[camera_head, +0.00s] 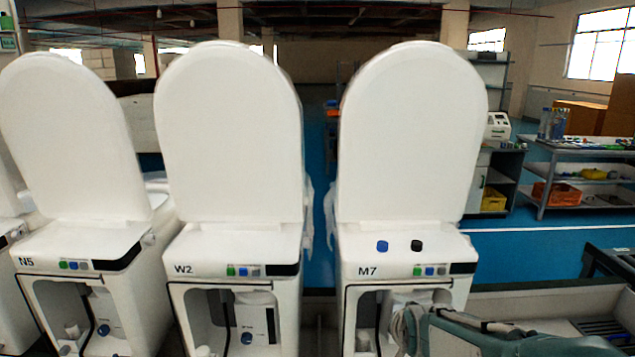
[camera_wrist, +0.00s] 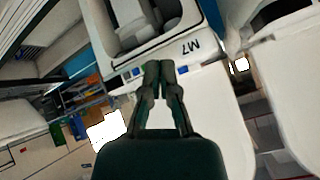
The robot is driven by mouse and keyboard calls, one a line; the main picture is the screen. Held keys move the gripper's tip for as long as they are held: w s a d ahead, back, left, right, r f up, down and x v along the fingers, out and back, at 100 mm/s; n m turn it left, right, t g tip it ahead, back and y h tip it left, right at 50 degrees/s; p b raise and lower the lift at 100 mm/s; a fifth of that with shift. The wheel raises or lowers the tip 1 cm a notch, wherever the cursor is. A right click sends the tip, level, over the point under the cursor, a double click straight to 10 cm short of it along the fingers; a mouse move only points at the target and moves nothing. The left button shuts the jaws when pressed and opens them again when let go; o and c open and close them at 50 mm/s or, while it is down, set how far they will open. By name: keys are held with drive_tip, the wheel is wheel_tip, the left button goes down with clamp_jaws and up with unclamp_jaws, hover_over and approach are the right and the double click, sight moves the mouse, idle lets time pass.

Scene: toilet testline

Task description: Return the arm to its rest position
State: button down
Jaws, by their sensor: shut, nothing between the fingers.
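My gripper (camera_wrist: 160,68) shows in the wrist view with its two dark fingers together and nothing between them. Its tips overlap the front edge of the toilet marked M7 (camera_wrist: 185,52) in that picture, beside a blue button; I cannot tell whether they touch it. In the head view my arm (camera_head: 500,338) is a grey-green link at the lower right, reaching left across the lower front of the M7 toilet (camera_head: 412,250). The gripper's tips are not clear in that view. M7 has its lid raised, with a blue knob (camera_head: 382,246) and a black knob (camera_head: 417,245) on top.
Toilets marked W2 (camera_head: 235,255) and N5 (camera_head: 80,250) stand in a row to the left, lids raised and lower fronts open. A metal rack (camera_head: 540,180) with bins stands at the back right. Blue floor (camera_head: 555,245) shows clear behind the line on the right.

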drive_tip(key=s+r+n+g, duration=0.1)
drive_tip(key=s+r+n, duration=0.1)
drive_tip(key=s, duration=0.9)
drive_tip(key=s+r+n+g, duration=0.2)
drive_tip(key=s+n, duration=0.1)
drive_tip(key=s, duration=0.9)
drive_tip(key=shift+r+g, duration=0.3)
